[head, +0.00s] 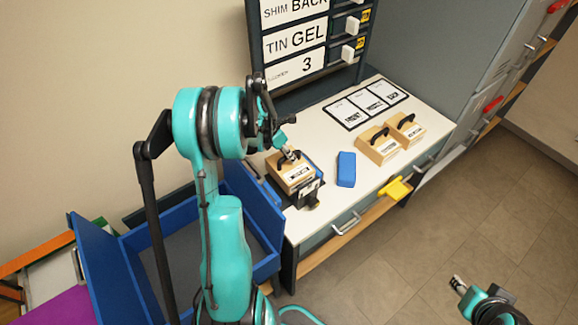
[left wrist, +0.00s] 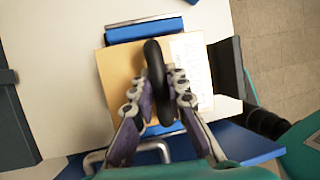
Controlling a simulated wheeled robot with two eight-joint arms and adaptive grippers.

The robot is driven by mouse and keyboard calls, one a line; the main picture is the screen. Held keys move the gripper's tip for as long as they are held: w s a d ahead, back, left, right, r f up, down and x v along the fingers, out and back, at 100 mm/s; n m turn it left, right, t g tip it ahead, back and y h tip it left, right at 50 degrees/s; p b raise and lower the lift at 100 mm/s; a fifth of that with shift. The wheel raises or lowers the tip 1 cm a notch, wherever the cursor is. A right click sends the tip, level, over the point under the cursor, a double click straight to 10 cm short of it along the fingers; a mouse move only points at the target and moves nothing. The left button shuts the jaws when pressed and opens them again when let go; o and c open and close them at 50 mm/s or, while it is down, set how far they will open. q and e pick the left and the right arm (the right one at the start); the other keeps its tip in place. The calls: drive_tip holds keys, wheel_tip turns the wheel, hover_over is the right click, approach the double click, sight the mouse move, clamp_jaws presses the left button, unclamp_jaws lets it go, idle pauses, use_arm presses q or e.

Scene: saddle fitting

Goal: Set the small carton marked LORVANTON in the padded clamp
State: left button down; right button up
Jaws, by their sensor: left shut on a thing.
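A small tan carton (head: 290,174) with a black arched handle and a white label is at the padded clamp (head: 306,193) on the near left of the white counter. The label is too small to read. My left gripper (head: 291,154) is shut on the carton's handle (left wrist: 155,75) from above. In the left wrist view the carton (left wrist: 119,70) lies between the clamp's blue pads (left wrist: 145,31), one beyond it and one on the near side. I cannot tell whether it rests on the clamp's base. My right gripper (head: 459,285) is low at the right, away from the counter; its finger opening is unclear.
Two similar handled cartons (head: 379,148) (head: 405,128) stand farther right on the counter. A blue block (head: 346,169) lies beside the clamp. Labelled cards (head: 365,104) lie behind. A labelled drawer cabinet (head: 300,40) rises at the back. A yellow object (head: 395,189) is at the front edge.

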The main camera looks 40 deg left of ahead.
sight(289, 164)
use_arm(q)
drive_tip(key=shift+s+f, duration=0.2)
drive_tip(key=shift+s, duration=0.05)
drive_tip(key=shift+f, duration=0.35)
wheel_tip(289, 164, down, 3)
drive_tip(key=shift+w+f+b, duration=0.1)
drive_tip(key=shift+f+b, duration=0.05)
drive_tip(key=shift+b, duration=0.4)
drive_tip(key=c, duration=1.9)
unclamp_jaws()
drive_tip(key=shift+c, duration=0.2)
drive_tip(key=o, duration=0.4)
